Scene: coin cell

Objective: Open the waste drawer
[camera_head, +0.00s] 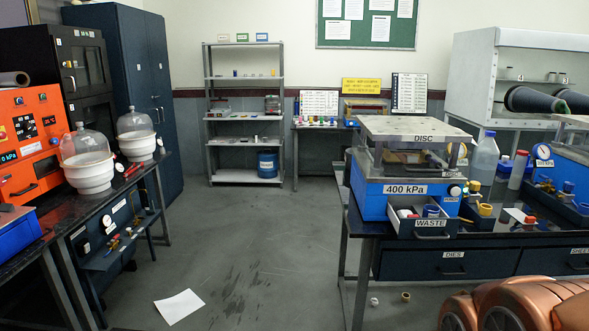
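The waste drawer (432,235) is at the right, low in the front of a blue press unit marked "400 kPa" (372,203), under a metal plate marked "DISC" (420,129). The drawer stands out from the unit, and its open top shows. Small items lie in it, among them a blue cylinder (431,211) and pale pieces. Its front has a small handle (430,223) and a "WASTE" label. How far it is pulled out is hard to tell. My gripper is not in view.
The unit stands on a dark bench with closed drawers (450,267) below. A clear bottle (484,158) and small coloured containers are beside it. A white sheet (179,306) and small round pieces (405,297) lie on the floor. The middle floor is mostly free.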

